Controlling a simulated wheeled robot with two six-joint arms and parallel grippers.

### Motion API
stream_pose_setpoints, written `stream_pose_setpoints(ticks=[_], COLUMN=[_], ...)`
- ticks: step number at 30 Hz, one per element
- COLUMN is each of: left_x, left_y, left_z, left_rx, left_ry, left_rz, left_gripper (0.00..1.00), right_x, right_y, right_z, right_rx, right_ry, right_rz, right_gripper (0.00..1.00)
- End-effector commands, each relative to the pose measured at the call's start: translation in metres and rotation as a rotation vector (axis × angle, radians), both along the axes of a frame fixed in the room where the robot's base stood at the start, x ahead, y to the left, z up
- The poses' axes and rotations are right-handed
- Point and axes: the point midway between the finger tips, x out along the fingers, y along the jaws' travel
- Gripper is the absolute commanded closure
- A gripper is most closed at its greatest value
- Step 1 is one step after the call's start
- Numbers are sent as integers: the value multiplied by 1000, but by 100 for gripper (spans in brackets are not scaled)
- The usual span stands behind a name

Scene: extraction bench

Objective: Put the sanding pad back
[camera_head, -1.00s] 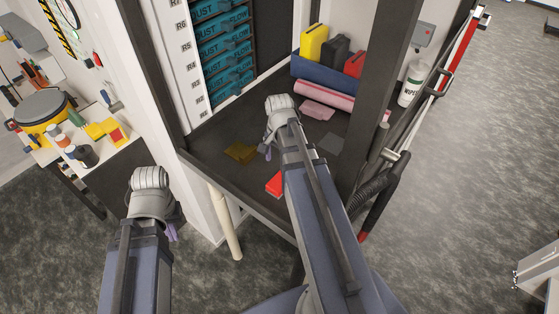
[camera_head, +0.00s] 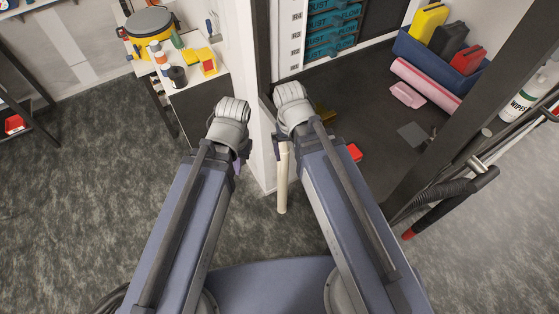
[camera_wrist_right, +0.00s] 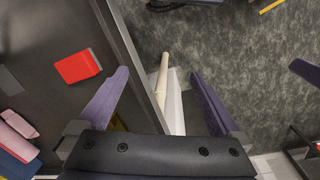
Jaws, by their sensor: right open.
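A flat red block (camera_head: 354,152) lies on the dark bench top, partly behind my right arm; the right wrist view also shows it (camera_wrist_right: 78,66), left of my fingers. A dull yellow pad (camera_head: 325,116) lies behind my right wrist, partly hidden. I cannot tell which piece is the sanding pad. My right gripper (camera_wrist_right: 158,73) is open and empty, its purple fingers apart above the bench's front edge and the floor. My left gripper (camera_head: 238,167) hangs over the floor left of the white post; its jaws are mostly hidden by the wrist.
A blue bin (camera_head: 430,62) holds yellow, black and red pieces at the bench's back right. A pink roll (camera_head: 425,84), a pink tray (camera_head: 407,95) and a grey sheet (camera_head: 412,135) lie nearby. A side table (camera_head: 205,85) stands left. A cream pipe (camera_head: 282,180) stands below the bench.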

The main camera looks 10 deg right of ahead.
Motion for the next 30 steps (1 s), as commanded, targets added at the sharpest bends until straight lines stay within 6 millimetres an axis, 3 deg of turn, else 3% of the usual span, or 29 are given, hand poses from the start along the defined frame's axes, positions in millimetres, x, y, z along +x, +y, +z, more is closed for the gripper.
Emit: stream_pose_setpoints(ticks=[3, 6, 20, 26, 30], left_x=[0, 0, 0, 0, 0], left_y=[0, 0, 0, 0, 0], left_z=[0, 0, -3, -33, -71], left_rx=[0, 0, 0, 0, 1], left_ry=[0, 0, 0, 0, -1], left_rz=[0, 0, 0, -2, -4], left_gripper=[100, 100, 100, 100, 100], right_x=[-19, -27, -30, -30, -30], right_y=[30, 42, 48, 48, 48], right_z=[0, 0, -3, -33, -71], right_rx=[-10, -16, -18, -18, -19], right_ry=[15, 24, 28, 28, 27], right_rz=[204, 302, 350, 350, 352], right_gripper=[0, 0, 0, 0, 0])
